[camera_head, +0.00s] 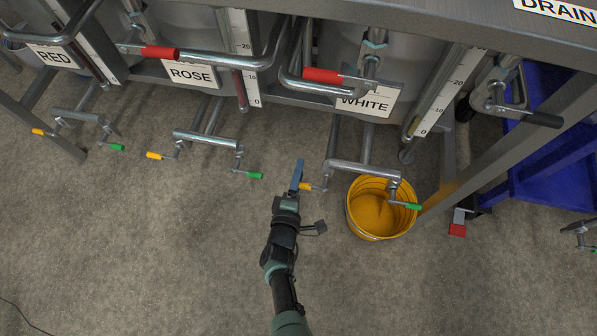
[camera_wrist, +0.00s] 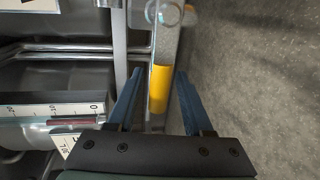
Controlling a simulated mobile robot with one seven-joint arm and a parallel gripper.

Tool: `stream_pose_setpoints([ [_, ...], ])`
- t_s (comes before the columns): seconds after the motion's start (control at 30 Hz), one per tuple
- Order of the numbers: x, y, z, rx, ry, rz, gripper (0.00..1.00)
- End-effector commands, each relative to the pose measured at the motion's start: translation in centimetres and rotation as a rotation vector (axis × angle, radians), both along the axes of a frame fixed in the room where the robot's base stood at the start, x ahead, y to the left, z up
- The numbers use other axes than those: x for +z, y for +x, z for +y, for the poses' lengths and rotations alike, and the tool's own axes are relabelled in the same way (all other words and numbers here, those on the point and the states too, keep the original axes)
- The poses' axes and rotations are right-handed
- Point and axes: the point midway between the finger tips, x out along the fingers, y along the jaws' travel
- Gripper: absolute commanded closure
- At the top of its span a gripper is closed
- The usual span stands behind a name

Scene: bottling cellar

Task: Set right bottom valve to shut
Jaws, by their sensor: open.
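Under the tank labelled WHITE (camera_head: 368,101), a bottom pipe ends in a metal crossbar (camera_head: 362,170) with a yellow-handled valve (camera_head: 309,187) at its left end and a green-handled valve (camera_head: 408,206) at its right end. My gripper (camera_head: 298,166) is at the yellow handle. In the wrist view my gripper (camera_wrist: 159,74) is open, and the yellow handle (camera_wrist: 159,88) lies lengthwise between its two blue fingers. A gap shows on each side. The fingers partly hide the handle in the head view.
A yellow bucket (camera_head: 364,226) stands on the floor under the green handle. Similar crossbars with yellow and green handles sit under the ROSE (camera_head: 208,138) and RED (camera_head: 72,118) tanks. Red-handled levers (camera_head: 322,76) are above. The foreground floor is clear.

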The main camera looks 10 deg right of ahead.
Motion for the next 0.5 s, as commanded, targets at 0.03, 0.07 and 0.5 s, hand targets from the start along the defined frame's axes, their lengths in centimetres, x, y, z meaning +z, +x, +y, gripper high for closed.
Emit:
stream_pose_setpoints([
  [0.03,0.1,0.0,0.0,-0.001,0.0,-0.001,0.49],
  [0.07,0.1,0.0,0.0,-0.001,0.0,-0.001,0.49],
  [0.5,1.8,-6.2,2.1,0.003,0.001,0.003,0.49],
])
